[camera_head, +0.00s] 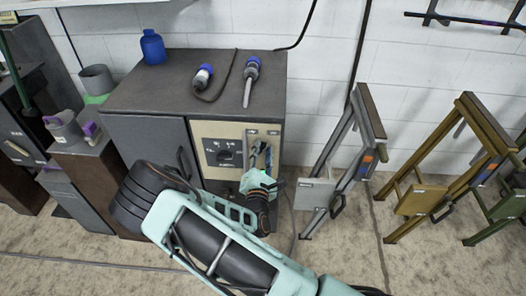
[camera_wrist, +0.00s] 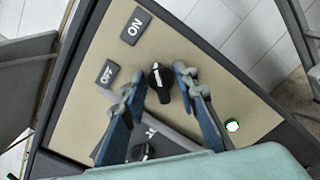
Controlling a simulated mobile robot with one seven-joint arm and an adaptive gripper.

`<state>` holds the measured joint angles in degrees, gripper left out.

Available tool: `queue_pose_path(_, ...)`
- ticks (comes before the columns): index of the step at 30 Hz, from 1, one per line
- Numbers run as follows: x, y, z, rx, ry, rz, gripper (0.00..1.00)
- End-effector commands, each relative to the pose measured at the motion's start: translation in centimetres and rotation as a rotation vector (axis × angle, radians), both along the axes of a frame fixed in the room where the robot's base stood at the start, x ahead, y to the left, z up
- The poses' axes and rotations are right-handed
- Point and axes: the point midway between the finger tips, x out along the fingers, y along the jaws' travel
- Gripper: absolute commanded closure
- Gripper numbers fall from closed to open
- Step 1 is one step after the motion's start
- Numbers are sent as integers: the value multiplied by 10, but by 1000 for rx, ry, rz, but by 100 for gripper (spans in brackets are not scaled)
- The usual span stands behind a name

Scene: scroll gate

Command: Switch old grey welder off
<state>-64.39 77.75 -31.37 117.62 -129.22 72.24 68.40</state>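The grey welder (camera_head: 195,90) is a dark grey cabinet against the wall, with a beige control panel (camera_head: 228,133) on its front. In the wrist view, the panel carries an ON label (camera_wrist: 134,26) and an OFF label (camera_wrist: 107,73). A black knob (camera_wrist: 159,82) with a white pointer sits near them, the pointer roughly upward. My gripper (camera_wrist: 160,84) is open, one blue finger on each side of the knob; contact is unclear. A second dark knob (camera_wrist: 143,151) shows between the fingers, partly hidden.
Two blue-ended plugs (camera_head: 248,80) and a blue bottle (camera_head: 152,47) are on the cabinet top. Folding sawhorse-like stands (camera_head: 346,150) are to the right. Boxes and smaller cabinets (camera_head: 60,170) crowd the left. A cable runs over the floor; some floor is clear at lower right.

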Motion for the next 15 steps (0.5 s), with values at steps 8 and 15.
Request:
queue_pose_path(8, 1, 0, 0, 0, 0, 0, 76)
queue_pose_path(15, 0, 0, 0, 0, 0, 0, 100)
